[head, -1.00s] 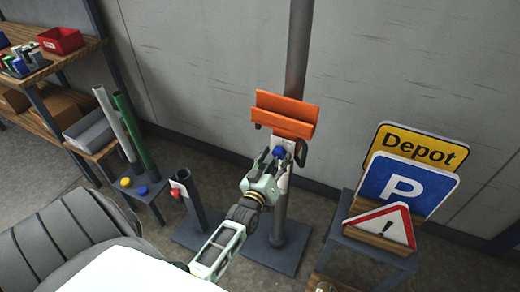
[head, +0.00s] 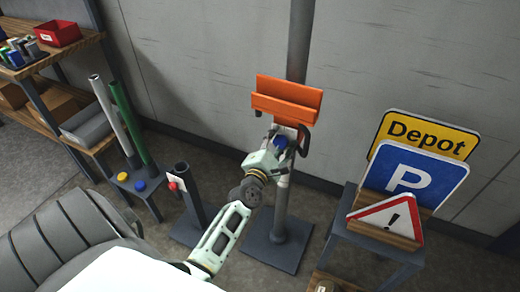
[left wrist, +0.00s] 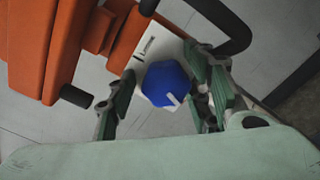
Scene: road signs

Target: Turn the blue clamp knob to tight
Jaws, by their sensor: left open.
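The blue clamp knob (head: 281,142) sits on the post just below the orange bracket. In the left wrist view the blue knob (left wrist: 166,84) has a pale pointer line toward the lower right, on a white plate (left wrist: 150,47) with dark marks. My left gripper (head: 279,146) is at the knob. In the left wrist view its green fingers (left wrist: 160,92) are open, one on each side of the knob, with a gap on the left; whether the right finger touches it I cannot tell. My right gripper is not in view.
The orange bracket (head: 287,100) is close above the knob, and a dark curved handle (left wrist: 235,30) is beside it. A shorter post with a red knob (head: 173,186) stands to the left. Several road signs (head: 405,175) stand on a rack at the right.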

